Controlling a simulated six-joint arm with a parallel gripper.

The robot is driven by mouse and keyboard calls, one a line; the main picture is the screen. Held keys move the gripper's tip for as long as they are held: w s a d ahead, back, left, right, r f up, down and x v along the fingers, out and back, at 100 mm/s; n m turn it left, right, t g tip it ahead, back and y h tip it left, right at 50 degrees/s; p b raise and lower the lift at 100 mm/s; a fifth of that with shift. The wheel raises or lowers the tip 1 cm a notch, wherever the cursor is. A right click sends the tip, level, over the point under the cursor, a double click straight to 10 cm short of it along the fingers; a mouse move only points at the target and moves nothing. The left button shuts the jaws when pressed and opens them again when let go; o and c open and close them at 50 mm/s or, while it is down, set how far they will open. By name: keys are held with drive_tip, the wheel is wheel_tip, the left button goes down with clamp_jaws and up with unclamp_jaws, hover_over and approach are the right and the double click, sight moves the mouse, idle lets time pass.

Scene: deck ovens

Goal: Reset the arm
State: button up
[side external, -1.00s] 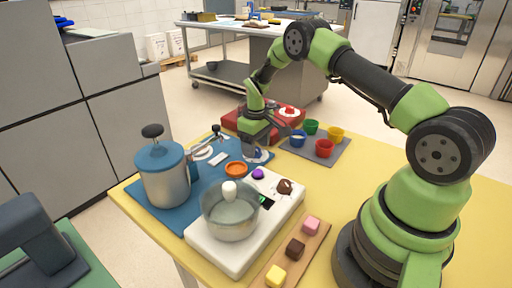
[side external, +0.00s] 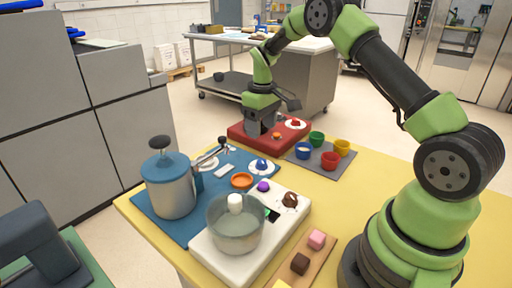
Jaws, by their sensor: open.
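My green and black arm reaches over the far side of the yellow table (side external: 375,170). My gripper (side external: 257,135) hangs above or near the red tray (side external: 240,138) at the back; its fingertips are small and partly unclear here. Nothing shows held in it. On the red tray lie a white plate (side external: 303,124) with a red piece and a small orange piece near my gripper. A blue piece (side external: 261,164) sits on a white plate on the blue mat (side external: 225,185).
A lidded blue-and-steel pot (side external: 170,185) stands at the left. A glass bowl (side external: 235,225) with a white knob sits on a white scale (side external: 285,232). Several coloured cups stand on a grey mat (side external: 318,168). A wooden board (side external: 290,277) holds coloured cubes at the front.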

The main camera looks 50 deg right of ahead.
drive_tip(key=s+a+r+m+t, duration=0.1)
drive_tip(key=s+a+r, duration=0.2)
drive_tip(key=r, duration=0.3)
drive_tip(key=s+a+r+t, duration=0.2)
drive_tip(key=s+a+r, duration=0.15)
drive_tip(key=r, duration=0.25)
drive_tip(key=s+a+r+m+t, duration=0.1)
drive_tip(key=s+a+r, duration=0.25)
drive_tip(key=r, duration=0.25)
drive_tip(key=s+a+m+t+y, duration=0.1)
drive_tip(key=s+a, duration=0.2)
drive_tip(key=s, duration=0.4)
drive_tip(key=s+a+r+m+t+y, duration=0.1)
drive_tip(key=s+a+t, duration=0.1)
drive_tip(key=s, duration=0.4)
drive_tip(key=shift+s+a, duration=0.4)
drive_tip(key=shift+a, duration=0.05)
